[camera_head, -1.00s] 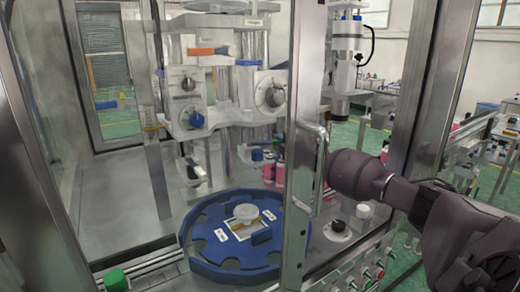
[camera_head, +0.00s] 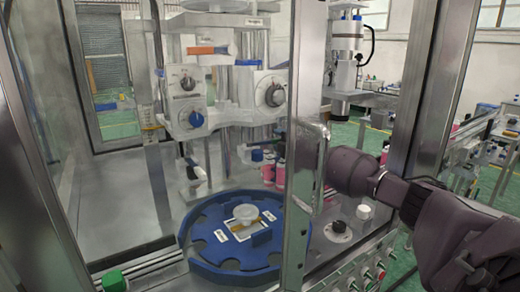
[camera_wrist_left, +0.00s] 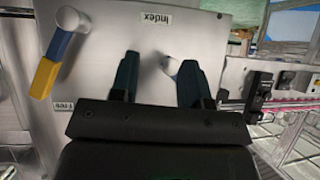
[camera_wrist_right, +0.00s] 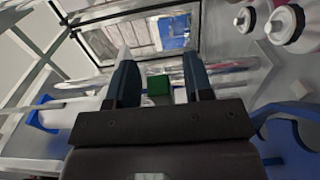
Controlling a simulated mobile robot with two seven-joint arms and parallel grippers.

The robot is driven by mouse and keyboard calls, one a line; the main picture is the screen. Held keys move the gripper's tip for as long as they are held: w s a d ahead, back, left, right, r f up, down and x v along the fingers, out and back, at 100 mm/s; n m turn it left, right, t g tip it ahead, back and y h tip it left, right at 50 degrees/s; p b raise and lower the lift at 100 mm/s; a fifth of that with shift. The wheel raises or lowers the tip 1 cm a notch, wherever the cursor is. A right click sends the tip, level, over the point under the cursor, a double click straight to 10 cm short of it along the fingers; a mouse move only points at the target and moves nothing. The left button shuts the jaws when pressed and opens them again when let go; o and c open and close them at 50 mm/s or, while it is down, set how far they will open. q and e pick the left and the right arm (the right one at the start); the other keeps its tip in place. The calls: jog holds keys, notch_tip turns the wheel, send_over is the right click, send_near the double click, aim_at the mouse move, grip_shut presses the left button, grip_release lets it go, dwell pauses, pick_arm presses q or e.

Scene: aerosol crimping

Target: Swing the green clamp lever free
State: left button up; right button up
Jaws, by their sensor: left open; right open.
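A green cap-like part (camera_head: 115,281) shows at the lower left in the head view, at the front edge of the machine. In the right wrist view a small green block (camera_wrist_right: 158,86) shows between the two fingers, beyond them; I cannot tell whether it is the same part. My right gripper (camera_wrist_right: 155,65) is open, with nothing between its fingertips. In the head view its wrist reaches in from the right, and its fingers are hidden around the door post. My left gripper (camera_wrist_left: 160,62) is open before a metal panel and is out of the head view.
A blue turntable (camera_head: 195,250) carries a fixture with a pale round disc (camera_head: 246,212). A door handle (camera_head: 321,165) stands close to my right wrist. The left wrist view shows a blue and yellow lever (camera_wrist_left: 52,60) on a panel (camera_wrist_left: 110,35) marked Index and Free.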

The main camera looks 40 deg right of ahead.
dwell(0.3)
jog(key=shift+s+a+p, duration=0.1)
jog(key=shift+s+p, duration=0.5)
jog(key=shift+s, duration=0.35)
jog(key=s, duration=0.1)
jog(key=s+p, duration=0.1)
jog(key=s, duration=0.2)
jog(key=shift+s+a+p, duration=0.3)
jog(key=shift+p, duration=0.05)
